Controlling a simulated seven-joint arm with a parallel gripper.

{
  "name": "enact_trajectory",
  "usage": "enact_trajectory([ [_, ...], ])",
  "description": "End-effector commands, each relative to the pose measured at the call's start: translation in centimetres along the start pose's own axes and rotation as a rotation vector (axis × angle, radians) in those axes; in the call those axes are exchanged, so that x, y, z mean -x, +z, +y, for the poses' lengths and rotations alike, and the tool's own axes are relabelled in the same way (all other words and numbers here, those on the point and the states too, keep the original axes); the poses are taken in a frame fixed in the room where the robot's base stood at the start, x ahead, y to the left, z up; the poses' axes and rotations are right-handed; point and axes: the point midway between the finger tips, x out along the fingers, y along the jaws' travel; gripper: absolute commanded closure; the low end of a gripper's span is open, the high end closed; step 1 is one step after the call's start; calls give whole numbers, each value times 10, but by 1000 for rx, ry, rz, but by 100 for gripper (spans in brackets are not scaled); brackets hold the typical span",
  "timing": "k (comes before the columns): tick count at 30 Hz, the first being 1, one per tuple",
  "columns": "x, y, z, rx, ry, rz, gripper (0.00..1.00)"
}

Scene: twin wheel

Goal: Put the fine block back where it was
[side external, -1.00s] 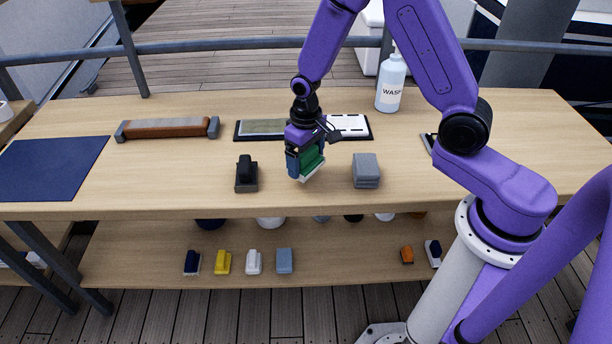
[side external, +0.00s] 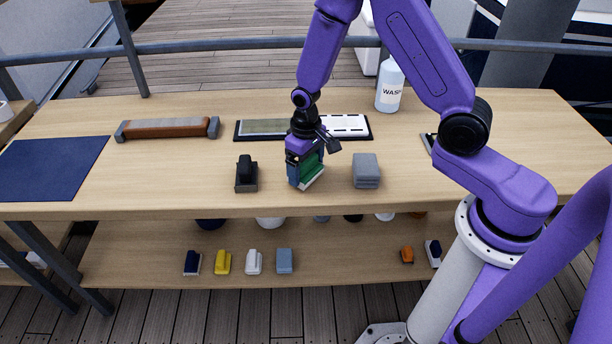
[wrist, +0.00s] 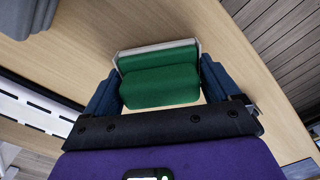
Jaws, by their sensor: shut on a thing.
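My gripper (side external: 305,168) is shut on a green block (side external: 311,168) with a pale base, which I take for the fine block. In the wrist view the green block (wrist: 160,76) sits between the two dark blue fingers of my gripper (wrist: 160,88), its pale edge on the far side. In the side view it is low over the front part of the table, between a black block and a grey block. I cannot tell whether its base touches the tabletop. The fingers hide part of its sides.
The black block (side external: 246,176) stands left of my gripper and the grey block (side external: 366,171) right. Behind lies a dark tray (side external: 368,127) with grey and white strips. A wash bottle (side external: 390,86) stands at the back.

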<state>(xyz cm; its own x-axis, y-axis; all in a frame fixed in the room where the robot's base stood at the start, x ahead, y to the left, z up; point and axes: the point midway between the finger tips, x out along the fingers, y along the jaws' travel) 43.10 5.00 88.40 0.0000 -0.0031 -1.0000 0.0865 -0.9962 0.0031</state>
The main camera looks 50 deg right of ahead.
Motion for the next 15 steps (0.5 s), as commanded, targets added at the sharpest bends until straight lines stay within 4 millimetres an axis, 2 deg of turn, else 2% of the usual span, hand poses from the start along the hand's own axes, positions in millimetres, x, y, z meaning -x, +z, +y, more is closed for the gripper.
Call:
enact_trajectory([
  [14, -7, 0, 0, 0, 0, 0, 41],
  [15, -7, 0, 0, 0, 0, 1, 4],
])
